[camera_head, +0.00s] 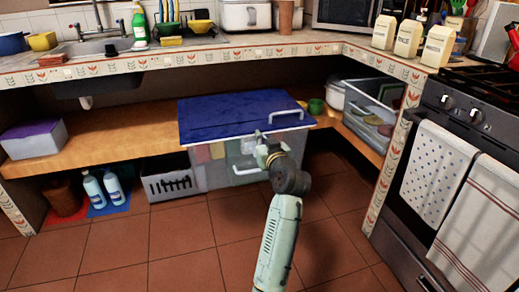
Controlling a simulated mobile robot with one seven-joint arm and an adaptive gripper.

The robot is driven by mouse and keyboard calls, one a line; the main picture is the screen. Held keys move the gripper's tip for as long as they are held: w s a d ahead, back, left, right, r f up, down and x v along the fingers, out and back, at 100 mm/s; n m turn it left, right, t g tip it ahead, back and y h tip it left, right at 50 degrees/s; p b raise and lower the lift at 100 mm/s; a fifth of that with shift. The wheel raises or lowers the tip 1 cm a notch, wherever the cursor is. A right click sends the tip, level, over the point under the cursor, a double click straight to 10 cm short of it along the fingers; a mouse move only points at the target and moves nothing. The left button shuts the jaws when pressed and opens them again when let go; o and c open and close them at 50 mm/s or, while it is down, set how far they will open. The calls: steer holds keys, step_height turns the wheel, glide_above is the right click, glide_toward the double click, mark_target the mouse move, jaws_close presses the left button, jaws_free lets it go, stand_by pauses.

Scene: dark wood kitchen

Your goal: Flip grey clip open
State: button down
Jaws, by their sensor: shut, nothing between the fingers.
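A pale grey clip (287,113) shows as a loop at the right edge of the lid. Another pale grey clip (242,170) shows low on the bin's front, partly behind my arm. My gripper (259,137) is shut and empty, pointing up at the lid's front edge. I cannot tell whether it touches the bin or the lid.
A grey basket (168,184) stands left of the bin. An open clear container (372,122) and a green cup (316,106) sit to the right. The oven (425,230) with towels bounds the right side. The tiled floor (160,245) in front is clear.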

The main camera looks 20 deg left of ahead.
steer(key=shift+t, duration=0.4)
steer(key=r+p, duration=0.2)
steer(key=r, duration=0.1)
steer(key=r+p, duration=0.1)
steer(key=shift+w+a+r, duration=0.2)
steer(key=shift+w+r, duration=0.05)
steer(key=f+b+v, duration=0.1)
steer(key=f+v, duration=0.1)
steer(key=v, duration=0.8)
steer(key=shift+d, duration=0.15)
